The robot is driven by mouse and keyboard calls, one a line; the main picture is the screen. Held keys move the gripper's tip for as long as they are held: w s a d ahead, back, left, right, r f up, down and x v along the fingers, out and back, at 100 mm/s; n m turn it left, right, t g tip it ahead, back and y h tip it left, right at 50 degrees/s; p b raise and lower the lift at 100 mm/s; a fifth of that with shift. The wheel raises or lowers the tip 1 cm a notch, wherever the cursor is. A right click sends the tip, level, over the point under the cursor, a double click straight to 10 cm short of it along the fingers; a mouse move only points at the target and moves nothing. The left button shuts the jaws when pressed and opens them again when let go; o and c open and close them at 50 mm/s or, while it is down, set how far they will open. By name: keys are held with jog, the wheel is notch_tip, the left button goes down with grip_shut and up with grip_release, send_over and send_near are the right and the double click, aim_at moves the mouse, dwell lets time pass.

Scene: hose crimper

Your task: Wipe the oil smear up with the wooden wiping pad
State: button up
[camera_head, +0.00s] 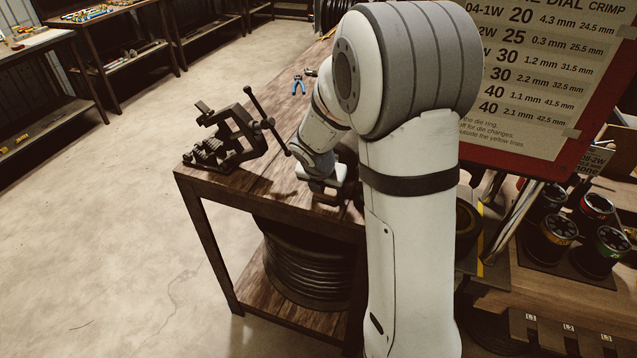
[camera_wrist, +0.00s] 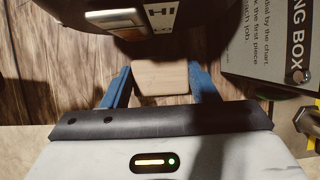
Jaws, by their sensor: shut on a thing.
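The wooden wiping pad (camera_wrist: 160,76) shows in the wrist view as a pale, flat block between the two blue fingers of my gripper (camera_wrist: 160,84). My gripper is shut on it, over the brown wooden bench top. I see no oil smear in either view; my arm and gripper cover part of the bench.
A dark vise (camera_head: 232,140) stands on the bench's left corner. Blue-handled pliers (camera_head: 298,84) lie farther back. A dark rounded body (camera_wrist: 130,14) with a white label is just beyond the pad. A grey lettered box (camera_wrist: 268,40) stands right of my gripper. A hose coil (camera_head: 305,262) sits below.

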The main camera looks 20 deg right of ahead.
jog(key=shift+s+d, duration=0.35)
jog(key=shift+d, duration=0.1)
jog(key=shift+w+a, duration=0.1)
jog(key=shift+w+a+p, duration=0.25)
jog(key=shift+w+a, duration=0.55)
jog(key=shift+a, duration=0.3)
jog(key=shift+w+a+p, duration=0.2)
jog(key=shift+w+a, duration=0.55)
jog(key=shift+a, duration=0.3)
jog(key=shift+s+d+p, duration=0.15)
jog(key=shift+s+d, duration=0.65)
jog(key=shift+d, duration=0.35)
jog(key=shift+s+d+p, duration=0.15)
jog(key=shift+s+d, duration=0.65)
jog(key=shift+d, duration=0.3)
jog(key=shift+a, duration=0.1)
jog(key=shift+w+a+p, duration=0.25)
jog(key=shift+w+a, duration=0.55)
jog(key=shift+a, duration=0.3)
jog(key=shift+w+a+p, duration=0.2)
jog(key=shift+w+a, duration=0.6)
jog(key=shift+a, duration=0.3)
